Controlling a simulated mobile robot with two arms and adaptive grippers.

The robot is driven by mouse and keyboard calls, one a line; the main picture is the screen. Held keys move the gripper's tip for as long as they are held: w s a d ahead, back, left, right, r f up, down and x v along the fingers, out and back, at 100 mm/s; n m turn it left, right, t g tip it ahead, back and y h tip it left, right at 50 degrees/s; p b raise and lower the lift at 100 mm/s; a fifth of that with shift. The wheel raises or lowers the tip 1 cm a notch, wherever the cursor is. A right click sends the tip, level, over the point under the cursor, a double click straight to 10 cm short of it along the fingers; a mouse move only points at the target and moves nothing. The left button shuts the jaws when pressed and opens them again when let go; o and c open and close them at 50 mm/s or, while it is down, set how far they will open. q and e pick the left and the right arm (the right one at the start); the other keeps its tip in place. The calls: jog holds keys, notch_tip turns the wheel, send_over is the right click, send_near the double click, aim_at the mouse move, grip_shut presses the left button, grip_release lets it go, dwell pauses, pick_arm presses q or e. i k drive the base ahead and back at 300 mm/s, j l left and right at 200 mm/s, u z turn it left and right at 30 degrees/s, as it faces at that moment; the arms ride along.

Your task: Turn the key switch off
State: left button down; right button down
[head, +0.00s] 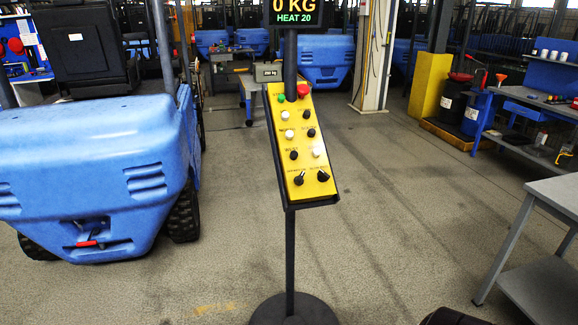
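A yellow control panel (302,150) is mounted at a slant on a dark post with a round base. At its lower end are two black rotary controls: a left one (298,178) with a part pointing up and to the right, and a wider right one (323,176). Their labels are too small to read, so I cannot tell which is the key switch or its setting. Above them are black and white buttons, a green button (281,98) and a red mushroom button (303,90). Neither gripper shows clearly; nothing touches the panel.
A display (294,12) above the panel reads "0 KG" and "HEAT 20". A blue forklift (95,165) stands to the left. A grey table (555,195) is at the right. A dark rounded shape (447,316) cuts the bottom edge. The floor around the post is clear.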

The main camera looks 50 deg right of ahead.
aim_at(299, 179)
jog(key=z, duration=1.5)
